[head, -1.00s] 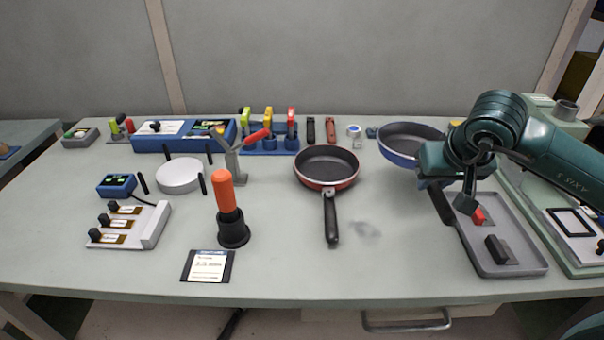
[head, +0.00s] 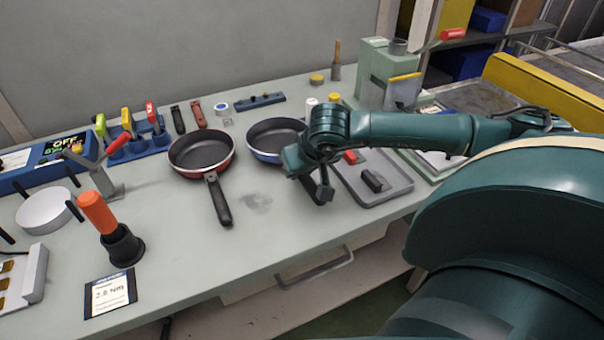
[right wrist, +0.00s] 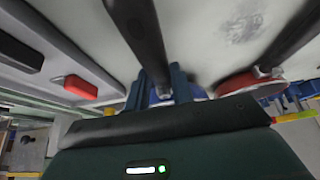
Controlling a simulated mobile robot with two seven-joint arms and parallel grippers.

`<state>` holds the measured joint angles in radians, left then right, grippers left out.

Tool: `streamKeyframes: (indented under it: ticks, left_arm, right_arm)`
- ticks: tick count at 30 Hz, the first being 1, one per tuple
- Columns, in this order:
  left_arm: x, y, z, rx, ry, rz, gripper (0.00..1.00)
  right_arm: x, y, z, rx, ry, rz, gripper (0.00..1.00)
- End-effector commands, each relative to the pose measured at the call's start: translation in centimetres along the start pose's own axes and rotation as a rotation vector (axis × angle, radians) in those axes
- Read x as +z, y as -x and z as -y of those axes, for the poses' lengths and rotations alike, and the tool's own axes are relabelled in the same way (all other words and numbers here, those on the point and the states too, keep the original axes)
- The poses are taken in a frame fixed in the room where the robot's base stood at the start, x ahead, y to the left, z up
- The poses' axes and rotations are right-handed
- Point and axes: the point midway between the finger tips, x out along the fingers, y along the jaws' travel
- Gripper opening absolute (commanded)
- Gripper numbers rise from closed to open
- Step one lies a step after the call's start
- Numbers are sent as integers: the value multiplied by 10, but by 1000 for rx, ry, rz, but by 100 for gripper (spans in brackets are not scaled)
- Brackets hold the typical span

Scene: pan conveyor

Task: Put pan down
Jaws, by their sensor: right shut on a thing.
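A blue-sided pan with a dark inside (head: 268,137) is at the back middle of the bench in the head view. My right gripper (head: 308,178) is shut on its black handle, which points toward the bench's front edge. In the right wrist view the handle (right wrist: 138,32) runs between the blue fingers of the gripper (right wrist: 165,88). I cannot tell if the pan's bottom touches the bench. A red-sided pan (head: 203,150) lies on the bench to its left, its handle pointing forward. My left gripper is not in view.
A grey tray (head: 398,188) with a black block (head: 375,181) and a red block (right wrist: 80,86) lies right of the held handle. An orange-handled tool (head: 97,212) stands front left. The bench in front of the pans is clear. A green machine (head: 385,70) stands back right.

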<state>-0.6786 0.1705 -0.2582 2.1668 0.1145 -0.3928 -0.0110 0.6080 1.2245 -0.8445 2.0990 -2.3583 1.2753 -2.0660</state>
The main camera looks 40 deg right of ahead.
Motion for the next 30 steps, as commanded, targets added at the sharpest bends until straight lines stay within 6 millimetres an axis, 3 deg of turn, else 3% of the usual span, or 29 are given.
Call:
streamKeyframes:
  ticks: [3,9,10,17,26,30]
  left_arm:
    - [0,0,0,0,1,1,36]
    - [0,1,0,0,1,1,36]
    - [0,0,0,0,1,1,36]
    - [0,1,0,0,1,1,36]
    - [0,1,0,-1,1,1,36]
    - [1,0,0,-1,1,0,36]
  right_arm:
    - [6,-13,0,-1,0,-3,0]
    - [8,-14,0,-1,0,-1,0]
    - [10,-15,0,0,1,4,25]
    - [9,-15,0,0,0,2,44]
    - [8,-12,0,0,1,-1,45]
    - [7,4,0,0,1,-3,45]
